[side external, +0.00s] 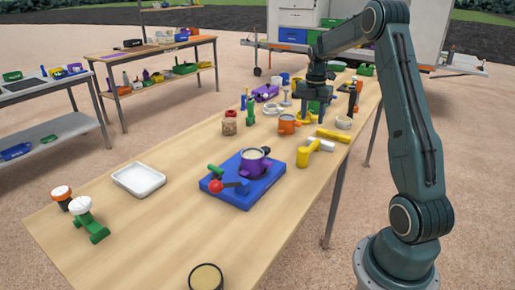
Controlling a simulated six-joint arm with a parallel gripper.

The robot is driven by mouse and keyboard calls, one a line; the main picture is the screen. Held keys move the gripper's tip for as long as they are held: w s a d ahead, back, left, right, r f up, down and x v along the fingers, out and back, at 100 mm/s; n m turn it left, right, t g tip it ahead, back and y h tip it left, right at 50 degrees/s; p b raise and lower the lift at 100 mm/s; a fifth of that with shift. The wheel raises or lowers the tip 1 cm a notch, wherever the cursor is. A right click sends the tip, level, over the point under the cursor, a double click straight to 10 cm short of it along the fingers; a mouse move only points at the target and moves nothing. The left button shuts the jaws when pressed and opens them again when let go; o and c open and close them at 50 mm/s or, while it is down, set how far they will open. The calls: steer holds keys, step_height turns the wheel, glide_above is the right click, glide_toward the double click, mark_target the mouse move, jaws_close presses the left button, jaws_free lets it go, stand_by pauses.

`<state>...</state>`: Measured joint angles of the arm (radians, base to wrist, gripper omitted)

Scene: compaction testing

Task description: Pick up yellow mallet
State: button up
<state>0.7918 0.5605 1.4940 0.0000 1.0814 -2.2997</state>
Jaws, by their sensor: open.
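A yellow mallet (306,153) lies on the wooden table right of the middle, near the right edge, with a pale piece beside its head that may be its handle. A second yellow bar-shaped piece (334,135) lies just behind it; I cannot tell whether it is a separate tool. My gripper (313,118) points down over the far half of the table, behind and apart from the mallet. It is open; its fingers are small and dark here, and the height above the table is hard to judge.
A blue base (220,190) carries a purple pot (253,165) and a red-knobbed lever. A white tray (138,180) sits at left. Several items crowd the far end; the near table is mostly clear.

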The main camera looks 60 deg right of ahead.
mark_target(310, 147)
steer(key=shift+d+f, duration=0.25)
steer(key=shift+d, duration=0.1)
steer(key=shift+f, duration=0.1)
steer(key=shift+f, duration=4.25)
steer(key=shift+s+f, duration=0.1)
steer(key=shift+f, duration=2.45)
